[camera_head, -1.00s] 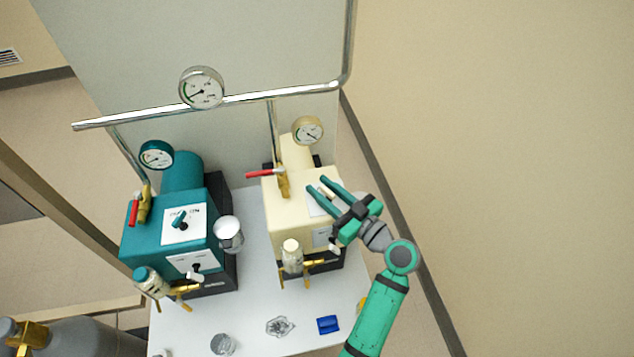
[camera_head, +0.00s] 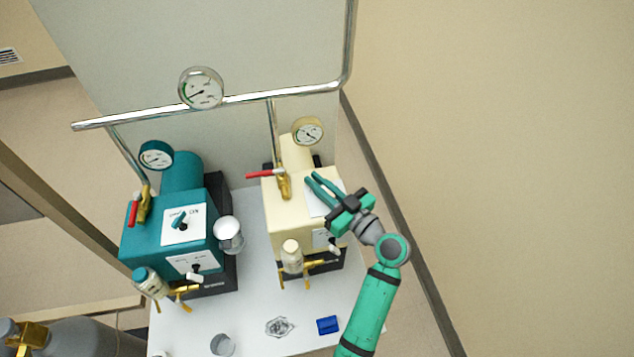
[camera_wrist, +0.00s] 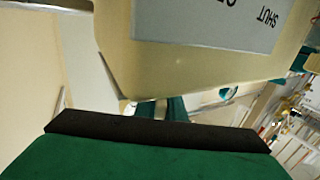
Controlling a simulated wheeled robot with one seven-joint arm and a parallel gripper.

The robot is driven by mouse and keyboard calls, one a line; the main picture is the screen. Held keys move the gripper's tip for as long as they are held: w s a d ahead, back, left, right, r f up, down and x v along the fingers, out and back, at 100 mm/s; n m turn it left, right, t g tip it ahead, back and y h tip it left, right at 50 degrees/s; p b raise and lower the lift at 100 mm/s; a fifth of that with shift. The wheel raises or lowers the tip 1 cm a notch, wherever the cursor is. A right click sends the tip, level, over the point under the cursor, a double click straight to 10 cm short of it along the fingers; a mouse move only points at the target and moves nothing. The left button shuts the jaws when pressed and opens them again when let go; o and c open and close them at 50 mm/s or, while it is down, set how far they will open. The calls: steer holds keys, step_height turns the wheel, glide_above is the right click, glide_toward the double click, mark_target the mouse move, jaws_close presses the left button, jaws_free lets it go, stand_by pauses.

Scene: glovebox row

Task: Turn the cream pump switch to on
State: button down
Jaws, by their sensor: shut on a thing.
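The cream pump (camera_head: 285,215) stands on the right of the white bench. A white label plate (camera_head: 317,207) lies on its top, partly covered by my gripper (camera_head: 317,177). The cream pump switch is hidden behind the fingers. My gripper reaches in from the right, with its fingers close together over the plate, shut on what appears to be the switch. In the wrist view the cream housing (camera_wrist: 200,75) fills the upper part, with a grey plate reading "SHUT" upside down; the fingers are mostly hidden below it.
A teal pump (camera_head: 150,240) with its own switch (camera_head: 180,219) stands to the left. A red-handled valve (camera_head: 265,174) and a cream gauge (camera_head: 308,131) are close to my fingers. A blue block (camera_head: 328,325) lies at the front.

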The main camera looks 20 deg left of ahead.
steer(key=m+t+h, duration=0.2)
steer(key=t, duration=0.1)
steer(key=m+t+h, duration=0.1)
steer(key=shift+w+d, duration=0.35)
steer(key=shift+w, duration=0.05)
steer(key=shift+w+d+m+t+h, duration=0.15)
steer(key=shift+d+m+t+h, duration=0.05)
steer(key=shift+m+t+h, duration=0.45)
steer(key=shift+w+d+m+t+h, duration=0.15)
steer(key=shift+m+t+h, duration=0.5)
steer(key=c, duration=1.8)
jaws_free()
steer(key=shift+c, duration=0.2)
steer(key=v, duration=1)
steer(key=shift+s+d, duration=0.2)
steer(key=shift+s, duration=0.15)
